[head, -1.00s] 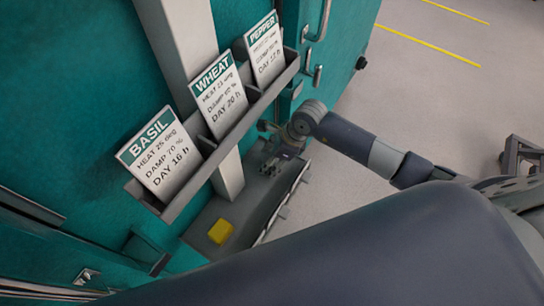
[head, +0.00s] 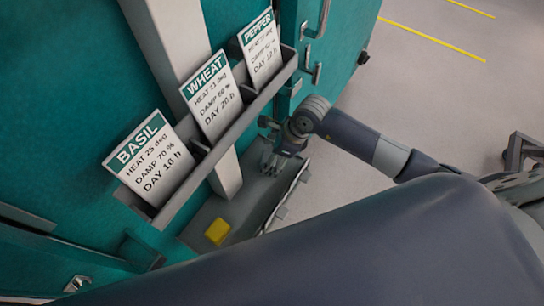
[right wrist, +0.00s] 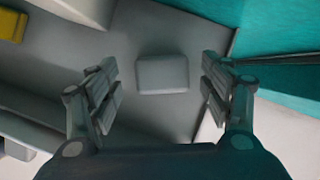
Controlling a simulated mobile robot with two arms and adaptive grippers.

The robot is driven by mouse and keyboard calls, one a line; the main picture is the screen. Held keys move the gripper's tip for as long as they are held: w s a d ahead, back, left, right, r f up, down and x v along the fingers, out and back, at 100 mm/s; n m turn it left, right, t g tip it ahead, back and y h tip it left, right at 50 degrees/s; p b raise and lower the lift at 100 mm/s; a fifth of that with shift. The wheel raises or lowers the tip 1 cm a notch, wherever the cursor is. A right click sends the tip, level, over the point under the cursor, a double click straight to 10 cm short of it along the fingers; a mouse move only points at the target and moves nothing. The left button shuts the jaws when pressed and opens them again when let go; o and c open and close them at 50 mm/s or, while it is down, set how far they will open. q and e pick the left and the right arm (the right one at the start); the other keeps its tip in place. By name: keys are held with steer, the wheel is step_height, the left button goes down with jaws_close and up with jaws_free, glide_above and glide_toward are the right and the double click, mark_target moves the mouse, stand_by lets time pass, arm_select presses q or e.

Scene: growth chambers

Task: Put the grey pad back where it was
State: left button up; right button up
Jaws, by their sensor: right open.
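The grey pad (right wrist: 162,74) lies on a grey shelf (right wrist: 150,30) in the right wrist view. It is a small, pale, rounded block. My right gripper (right wrist: 160,85) is open, with one finger to each side of the pad in the picture and a gap on both sides. In the head view my right gripper (head: 272,163) points down over the far end of the shelf. I cannot make out the grey pad there. My left gripper is not in view.
A yellow pad (head: 217,231) lies on the shelf's near part. Above the shelf, a grey rack (head: 228,137) holds the BASIL (head: 150,160), WHEAT (head: 212,95) and PEPPER (head: 262,48) cards. A pale post stands behind it. Open floor lies to the right.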

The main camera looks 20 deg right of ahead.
steer(key=v, duration=1)
